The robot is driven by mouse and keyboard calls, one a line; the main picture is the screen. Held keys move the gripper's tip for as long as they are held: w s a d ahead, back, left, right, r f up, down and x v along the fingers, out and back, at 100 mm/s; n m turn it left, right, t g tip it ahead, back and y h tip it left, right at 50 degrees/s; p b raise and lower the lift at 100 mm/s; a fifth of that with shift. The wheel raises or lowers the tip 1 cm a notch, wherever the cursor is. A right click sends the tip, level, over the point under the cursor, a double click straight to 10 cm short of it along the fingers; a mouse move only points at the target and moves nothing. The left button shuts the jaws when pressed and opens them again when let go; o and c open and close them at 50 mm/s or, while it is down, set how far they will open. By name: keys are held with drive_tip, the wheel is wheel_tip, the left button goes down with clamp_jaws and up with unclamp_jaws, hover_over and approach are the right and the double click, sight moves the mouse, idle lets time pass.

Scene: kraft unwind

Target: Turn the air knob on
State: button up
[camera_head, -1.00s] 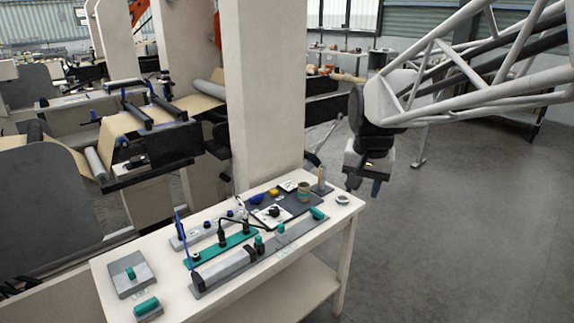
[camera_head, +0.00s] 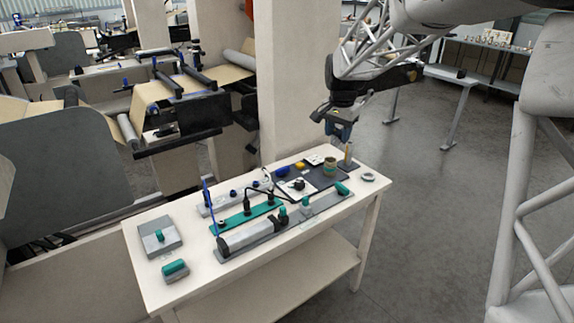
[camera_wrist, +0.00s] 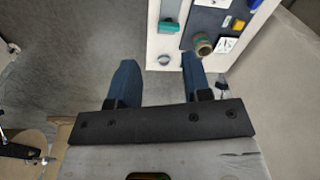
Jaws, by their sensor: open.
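No label for the air knob is readable, so I cannot tell which knob it is. A black knob (camera_head: 298,184) stands on a white plate on the dark mat. A green knob (camera_head: 160,235) stands on a grey box (camera_head: 157,240) at the table's left end. My gripper (camera_head: 341,135) is above the back right end of the table, by the pillar.
The white table (camera_head: 145,283) holds a green strip (camera_head: 235,221) with black plugs and a long grey bar (camera_head: 250,236). A brown roll (camera_head: 330,167), a thin post (camera_head: 347,155) and a ring (camera_head: 368,177) stand near my gripper. A thick pillar (camera_head: 293,80) rises behind the table.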

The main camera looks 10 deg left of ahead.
drive_tip(key=w+a+f+m, duration=0.2)
drive_tip(key=w+a+f, duration=0.8)
drive_tip(key=w, duration=0.3)
drive_tip(key=m+g, duration=0.1)
hover_over(282, 168)
drive_tip(key=f, duration=1)
drive_tip(key=shift+s+d+f, duration=0.1)
drive_tip(key=shift+d+f, duration=0.25)
drive_tip(key=shift+f, duration=0.05)
drive_tip(key=shift+w+a+f, duration=0.2)
drive_tip(key=shift+a+f, duration=0.1)
drive_tip(key=shift+f, duration=0.05)
drive_tip(key=shift+f, duration=3.9)
clamp_jaws()
